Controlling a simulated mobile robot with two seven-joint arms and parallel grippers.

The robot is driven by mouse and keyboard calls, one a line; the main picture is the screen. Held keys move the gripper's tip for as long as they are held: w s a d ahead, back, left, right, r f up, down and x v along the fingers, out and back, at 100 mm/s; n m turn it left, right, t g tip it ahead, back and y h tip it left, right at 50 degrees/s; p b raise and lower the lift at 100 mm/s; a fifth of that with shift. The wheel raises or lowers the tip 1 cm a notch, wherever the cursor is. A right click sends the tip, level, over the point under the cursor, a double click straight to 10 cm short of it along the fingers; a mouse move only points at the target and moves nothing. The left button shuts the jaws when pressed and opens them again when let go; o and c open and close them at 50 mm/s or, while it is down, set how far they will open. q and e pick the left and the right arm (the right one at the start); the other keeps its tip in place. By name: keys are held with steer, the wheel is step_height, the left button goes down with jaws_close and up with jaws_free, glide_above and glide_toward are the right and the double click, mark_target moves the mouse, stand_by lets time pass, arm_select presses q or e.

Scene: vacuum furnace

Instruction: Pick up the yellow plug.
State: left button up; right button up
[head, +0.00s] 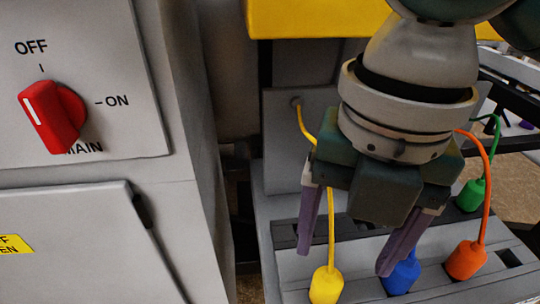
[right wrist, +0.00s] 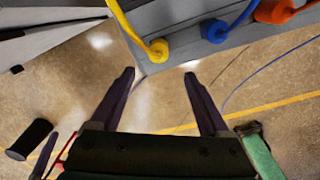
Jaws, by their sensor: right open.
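The yellow plug (head: 326,286) stands at the lower middle of the head view, at the front of the grey socket panel, with its yellow cord rising behind it. In the right wrist view the yellow plug (right wrist: 158,50) appears just past the gap between my fingertips. My right gripper (head: 345,261) is open and empty, pointing down over the panel, its fingers on either side of the yellow cord in the head view. The right gripper (right wrist: 160,73) also shows in the wrist view, apart from the plug. My left gripper is not seen.
A blue plug (head: 401,276) is close to my right finger, partly hidden by it. An orange plug (head: 466,260) and a green plug (head: 471,194) stand further right. A grey cabinet with a red switch (head: 52,115) is on the left. A yellow beam (head: 310,18) crosses above.

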mark_target(329, 278)
steer(key=shift+w+d+f+n, duration=0.1)
steer(key=shift+w+f+n, duration=0.25)
steer(key=shift+f, duration=0.2)
step_height(329, 278, down, 4)
steer(key=shift+s+f, duration=0.1)
steer(key=f, duration=0.5)
steer(key=shift+w+a+f+b, duration=0.15)
steer(key=shift+w+a+b, duration=0.05)
steer(key=shift+b, duration=0.2)
jaws_close()
